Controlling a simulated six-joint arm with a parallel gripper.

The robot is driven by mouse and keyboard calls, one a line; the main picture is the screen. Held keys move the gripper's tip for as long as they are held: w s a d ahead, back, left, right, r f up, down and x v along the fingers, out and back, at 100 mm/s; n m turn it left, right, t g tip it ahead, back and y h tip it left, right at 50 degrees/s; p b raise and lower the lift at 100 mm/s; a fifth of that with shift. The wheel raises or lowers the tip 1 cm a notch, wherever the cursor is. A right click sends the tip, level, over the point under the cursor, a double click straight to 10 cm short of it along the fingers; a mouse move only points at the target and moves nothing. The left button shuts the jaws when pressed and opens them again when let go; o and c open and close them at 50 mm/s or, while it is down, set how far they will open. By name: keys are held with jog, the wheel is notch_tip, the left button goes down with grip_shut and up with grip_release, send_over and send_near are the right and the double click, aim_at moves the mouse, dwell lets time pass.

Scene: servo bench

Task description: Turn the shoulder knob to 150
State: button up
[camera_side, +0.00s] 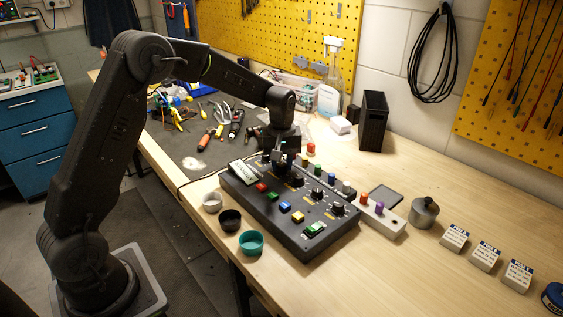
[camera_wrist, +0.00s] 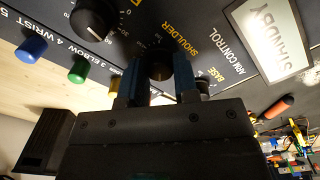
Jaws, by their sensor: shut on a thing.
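The black shoulder knob (camera_wrist: 158,66) sits on the dark control panel beside the printed word SHOULDER in the wrist view. My gripper (camera_wrist: 160,80) is shut on this knob, with one blue-edged finger on each side. The knob's pointer and most of its scale are hidden or too small to read. In the side view my gripper (camera_side: 280,165) is down at the far left part of the control panel (camera_side: 290,228), and it hides the shoulder knob there. A tilted display (camera_side: 242,172) on the panel reads STANDBY.
Another black knob (camera_wrist: 93,18) with a numbered scale is close by. Coloured buttons, including a green one (camera_side: 315,229), line the panel's front. A teal cup (camera_side: 251,242) and two other cups stand before it.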

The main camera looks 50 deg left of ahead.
jog(key=m, duration=1.3)
jog(key=shift+m, duration=0.4)
jog(key=m, duration=0.6)
jog(key=shift+d, duration=0.1)
jog(key=m, duration=0.6)
jog(key=shift+m, duration=0.4)
jog(key=o, duration=0.9)
jog(key=shift+o, duration=0.2)
jog(key=shift+r, duration=0.1)
